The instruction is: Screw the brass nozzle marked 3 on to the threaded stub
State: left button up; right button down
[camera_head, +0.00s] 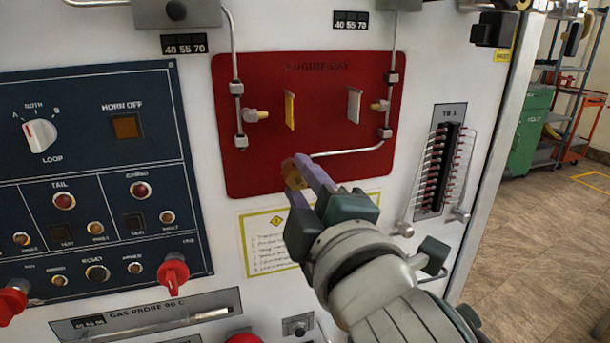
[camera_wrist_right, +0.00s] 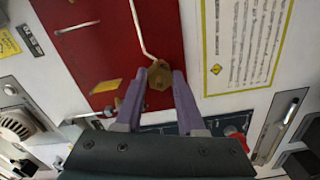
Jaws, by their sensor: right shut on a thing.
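My right gripper (camera_head: 300,180) is in front of the lower part of the red panel (camera_head: 255,180). Its two purple fingers are shut on a small brass nozzle (camera_head: 293,168). In the right wrist view, the brass nozzle (camera_wrist_right: 159,75) shows as a hexagonal piece between the fingertips. The end of a thin bent pipe (camera_head: 345,151) meets the nozzle's edge in the picture. The threaded stub cannot be made out and may be hidden by the nozzle and fingers. I cannot read a mark on the nozzle. My left gripper is not in view.
A yellow tag (camera_head: 289,110) and a pale tag (camera_head: 353,105) stick out from the red panel above. A printed notice (camera_head: 258,240) is below it. A dark control panel (camera_head: 100,170) with red knobs is at left. A terminal strip (camera_head: 440,165) is at right.

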jog(key=m, duration=0.2)
jog(key=shift+a+r+m+p, duration=0.15)
jog(key=shift+r+m+p, duration=0.05)
jog(key=shift+m+p, duration=0.2)
jog(key=shift+f+m, duration=0.1)
jog(key=shift+m, duration=0.3)
jog(key=shift+m+p, duration=0.3)
jog(key=shift+m, duration=1.5)
jog(key=shift+m+p, duration=0.3)
jog(key=shift+m, duration=1.3)
